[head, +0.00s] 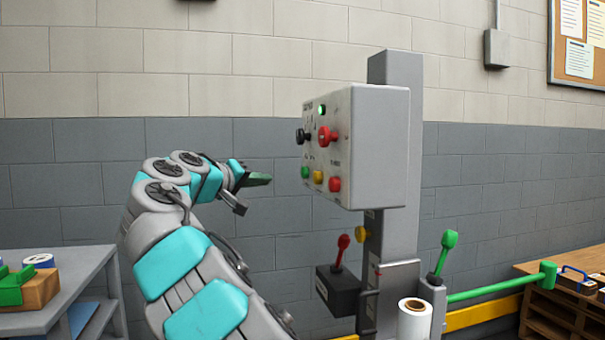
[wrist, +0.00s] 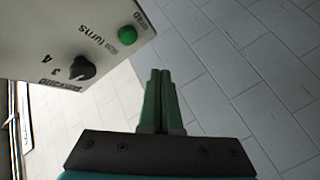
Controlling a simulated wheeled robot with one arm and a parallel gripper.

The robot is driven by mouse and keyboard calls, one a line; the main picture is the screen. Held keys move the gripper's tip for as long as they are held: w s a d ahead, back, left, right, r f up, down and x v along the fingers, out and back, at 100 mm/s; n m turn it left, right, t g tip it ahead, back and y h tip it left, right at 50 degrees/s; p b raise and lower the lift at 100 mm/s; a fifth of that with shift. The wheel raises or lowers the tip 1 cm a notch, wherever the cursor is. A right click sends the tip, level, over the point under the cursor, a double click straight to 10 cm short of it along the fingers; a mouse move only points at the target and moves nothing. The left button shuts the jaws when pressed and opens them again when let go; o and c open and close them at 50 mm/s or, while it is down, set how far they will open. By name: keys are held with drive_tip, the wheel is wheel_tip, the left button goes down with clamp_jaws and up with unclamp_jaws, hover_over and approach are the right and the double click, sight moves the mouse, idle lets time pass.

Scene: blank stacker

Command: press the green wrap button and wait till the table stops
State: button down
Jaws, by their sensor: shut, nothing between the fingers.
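A grey control box (head: 375,150) on a post carries several buttons on its left-facing panel. A green button (head: 305,172) sits at the lower left of that panel, below a black knob (head: 302,136). In the wrist view a green button (wrist: 127,35) shows near the panel's edge, with the black turns knob (wrist: 82,66) beside it. My gripper (head: 262,180) is shut and empty, pointing at the panel from the left, about level with the lower button row. A gap shows between its tips and the panel. The wrist view shows the closed fingers (wrist: 160,74) apart from the button.
A yellow button (head: 319,177), a red button (head: 335,184) and a red mushroom button (head: 327,136) share the panel. A red-knobbed lever (head: 343,242) and a green-knobbed lever (head: 449,240) stand below. A grey shelf (head: 60,270) is at left.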

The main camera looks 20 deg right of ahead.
sight(304, 173)
drive_tip(key=a, duration=0.2)
drive_tip(key=w+r+t, duration=0.1)
drive_tip(key=shift+a, duration=0.4)
drive_tip(key=shift+d, duration=0.15)
drive_tip(key=d+b, duration=0.3)
drive_tip(key=d, duration=0.5)
drive_tip(key=shift+d+b, duration=0.3)
drive_tip(key=shift+b, duration=0.1)
idle(1.6)
drive_tip(key=shift+d, duration=0.4)
